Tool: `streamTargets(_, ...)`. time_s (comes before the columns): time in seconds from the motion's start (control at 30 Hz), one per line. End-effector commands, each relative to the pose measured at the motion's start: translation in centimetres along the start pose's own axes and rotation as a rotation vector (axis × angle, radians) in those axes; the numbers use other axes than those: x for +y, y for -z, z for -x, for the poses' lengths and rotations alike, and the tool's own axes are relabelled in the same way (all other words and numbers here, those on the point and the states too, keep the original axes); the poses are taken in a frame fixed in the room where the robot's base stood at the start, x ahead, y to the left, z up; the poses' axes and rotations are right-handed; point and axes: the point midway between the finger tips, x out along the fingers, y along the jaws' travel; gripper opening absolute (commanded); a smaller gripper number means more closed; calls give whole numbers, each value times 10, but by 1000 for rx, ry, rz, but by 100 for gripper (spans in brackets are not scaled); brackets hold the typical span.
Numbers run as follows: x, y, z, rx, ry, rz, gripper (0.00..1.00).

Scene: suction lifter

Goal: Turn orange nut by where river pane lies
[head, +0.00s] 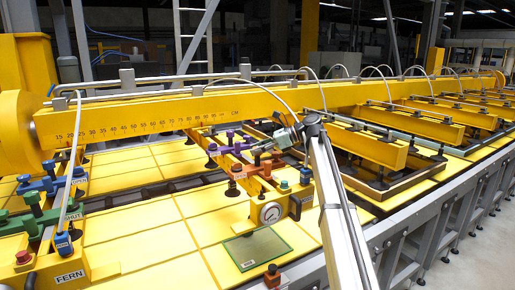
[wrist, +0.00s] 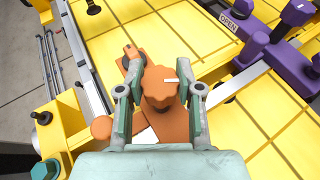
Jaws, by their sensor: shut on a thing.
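The orange nut (wrist: 160,86) is a lobed knob with a white mark pointing right in the wrist view. It sits on an orange clamp bar (wrist: 133,62). My gripper (wrist: 161,94) has one finger on each side of the nut and is shut on it. In the head view my gripper (head: 262,149) reaches in from the right above the orange clamp (head: 248,172) and partly hides it. A greenish glass pane (head: 258,248) lies flat on the yellow bed in front, its small label unreadable. I cannot tell which pane is the river one.
Purple clamp parts (head: 228,144) stand just behind; an OPEN plate (wrist: 230,20) shows by them. Blue (head: 50,181) and green (head: 38,215) clamps stand at left, near a FERN plate (head: 70,277). A long yellow beam (head: 170,112) spans behind.

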Motion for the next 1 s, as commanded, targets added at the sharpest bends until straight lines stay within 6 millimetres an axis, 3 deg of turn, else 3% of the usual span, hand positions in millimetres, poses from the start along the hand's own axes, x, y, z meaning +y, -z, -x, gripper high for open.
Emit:
streamTargets(0.4, -2, 0, 0, 2, -241, 98, 1)
streamTargets(1.0, 1, 1, -1, 3, -297, 121, 1)
